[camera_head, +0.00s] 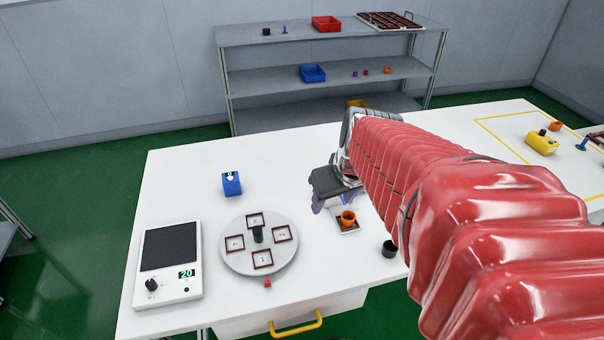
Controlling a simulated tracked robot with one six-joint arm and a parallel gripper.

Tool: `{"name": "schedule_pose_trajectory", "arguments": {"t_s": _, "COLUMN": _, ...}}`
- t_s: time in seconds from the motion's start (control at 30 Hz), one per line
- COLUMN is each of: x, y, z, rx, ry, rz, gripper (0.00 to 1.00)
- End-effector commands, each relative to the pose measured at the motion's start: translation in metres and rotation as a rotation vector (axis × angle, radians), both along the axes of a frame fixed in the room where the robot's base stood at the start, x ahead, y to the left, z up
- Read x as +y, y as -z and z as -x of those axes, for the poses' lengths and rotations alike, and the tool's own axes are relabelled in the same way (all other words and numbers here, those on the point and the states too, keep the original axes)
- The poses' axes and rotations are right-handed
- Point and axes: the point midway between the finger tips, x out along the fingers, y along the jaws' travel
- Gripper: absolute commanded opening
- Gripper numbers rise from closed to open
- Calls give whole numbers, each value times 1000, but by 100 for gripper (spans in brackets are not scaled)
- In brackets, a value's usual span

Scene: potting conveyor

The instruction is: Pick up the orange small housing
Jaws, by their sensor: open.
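An orange small housing (348,216), shaped like a short open cup, stands on a small square tray (349,229) with a dark rim on the white table. My gripper (326,204) is just to the left of and above the housing in the picture, pointing down toward the table. It is open and appears empty. The fingers are small and partly hidden behind the wrist, and I cannot tell their exact height above the table. Another orange part (555,126) stands at the far right, and a further small orange part (387,70) is on the back shelf.
A round turntable (231,260) with several square plates and a black centre knob is at left. A black cup (389,249) stands close to the tray.

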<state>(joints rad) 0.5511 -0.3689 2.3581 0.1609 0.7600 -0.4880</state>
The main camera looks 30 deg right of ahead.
Motion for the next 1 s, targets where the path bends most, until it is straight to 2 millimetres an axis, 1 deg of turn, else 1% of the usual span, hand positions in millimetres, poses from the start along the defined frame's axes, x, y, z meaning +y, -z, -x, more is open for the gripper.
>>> {"name": "schedule_pose_trajectory", "arguments": {"t_s": 0.03, "x": -18, "y": 6, "z": 2, "rx": 7, "ry": 23, "rz": -2, "gripper": 52}}
{"name": "schedule_pose_trajectory", "arguments": {"t_s": 0.1, "x": -37, "y": 11, "z": 4, "rx": 12, "ry": 39, "rz": 0, "gripper": 52}}
{"name": "schedule_pose_trajectory", "arguments": {"t_s": 0.2, "x": -59, "y": 17, "z": 7, "rx": 17, "ry": 56, "rz": 1, "gripper": 52}}
{"name": "schedule_pose_trajectory", "arguments": {"t_s": 0.3, "x": -71, "y": 21, "z": 9, "rx": 19, "ry": 66, "rz": 4, "gripper": 52}}
{"name": "schedule_pose_trajectory", "arguments": {"t_s": 0.43, "x": -76, "y": 22, "z": 10, "rx": 19, "ry": 67, "rz": 5, "gripper": 52}}
{"name": "schedule_pose_trajectory", "arguments": {"t_s": 0.77, "x": -75, "y": 24, "z": 9, "rx": 20, "ry": 66, "rz": 4, "gripper": 52}}
{"name": "schedule_pose_trajectory", "arguments": {"t_s": 0.87, "x": -76, "y": 31, "z": 7, "rx": 21, "ry": 66, "rz": 3, "gripper": 52}}
{"name": "schedule_pose_trajectory", "arguments": {"t_s": 1.0, "x": -78, "y": 46, "z": 1, "rx": 22, "ry": 66, "rz": 3, "gripper": 52}}
